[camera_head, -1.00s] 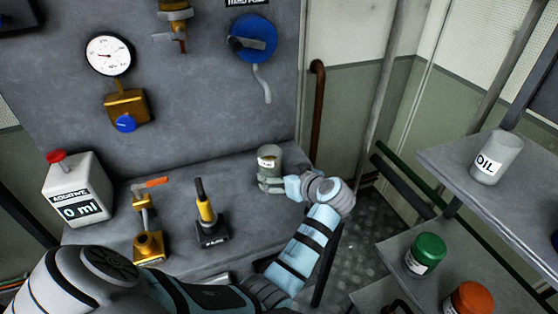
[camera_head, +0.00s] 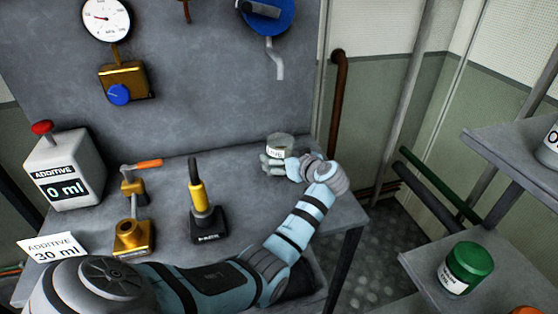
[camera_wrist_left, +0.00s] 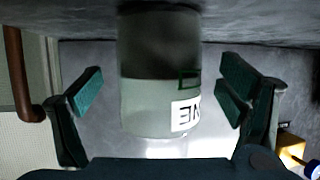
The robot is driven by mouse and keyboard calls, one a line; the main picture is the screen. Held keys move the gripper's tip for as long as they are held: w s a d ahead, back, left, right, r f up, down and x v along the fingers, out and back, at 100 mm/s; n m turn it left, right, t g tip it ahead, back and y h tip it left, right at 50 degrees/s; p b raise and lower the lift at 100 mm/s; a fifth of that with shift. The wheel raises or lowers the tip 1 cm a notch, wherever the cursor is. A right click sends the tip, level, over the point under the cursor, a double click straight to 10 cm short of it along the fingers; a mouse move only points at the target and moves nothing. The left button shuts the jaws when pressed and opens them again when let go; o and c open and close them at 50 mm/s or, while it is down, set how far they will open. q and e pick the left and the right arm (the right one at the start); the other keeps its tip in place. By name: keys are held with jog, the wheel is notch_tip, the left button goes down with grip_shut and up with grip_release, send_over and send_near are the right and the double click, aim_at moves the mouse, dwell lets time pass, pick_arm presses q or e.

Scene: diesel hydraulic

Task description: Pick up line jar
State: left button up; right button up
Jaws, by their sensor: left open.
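The line jar (camera_head: 280,143), a clear glass jar with a white label, stands on the grey bench near its right back end. In the left wrist view the jar (camera_wrist_left: 150,105) looks large, with its partly hidden label at its lower right. My left gripper (camera_head: 276,165) is at the near side of the jar and covers its lower part in the head view. In the wrist view its two dark green fingers (camera_wrist_left: 160,82) are spread on either side of the jar, with gaps on both sides. My right gripper is not in view.
A yellow-and-black lever device (camera_head: 201,208), a brass valve with an orange handle (camera_head: 132,235) and a white additive canister (camera_head: 65,178) stand left on the bench. A brown pipe (camera_head: 337,100) rises behind the bench's right end. A green-lidded jar (camera_head: 467,267) sits on a right shelf.

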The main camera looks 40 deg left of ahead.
pick_arm(q)
jog(key=x, duration=0.3)
jog(key=shift+w+f+b, duration=0.1)
jog(key=shift+f+b, duration=0.15)
jog(key=shift+b, duration=0.15)
jog(key=shift+d+r, duration=0.1)
jog(key=shift+r, duration=0.1)
jog(key=c, duration=1.5)
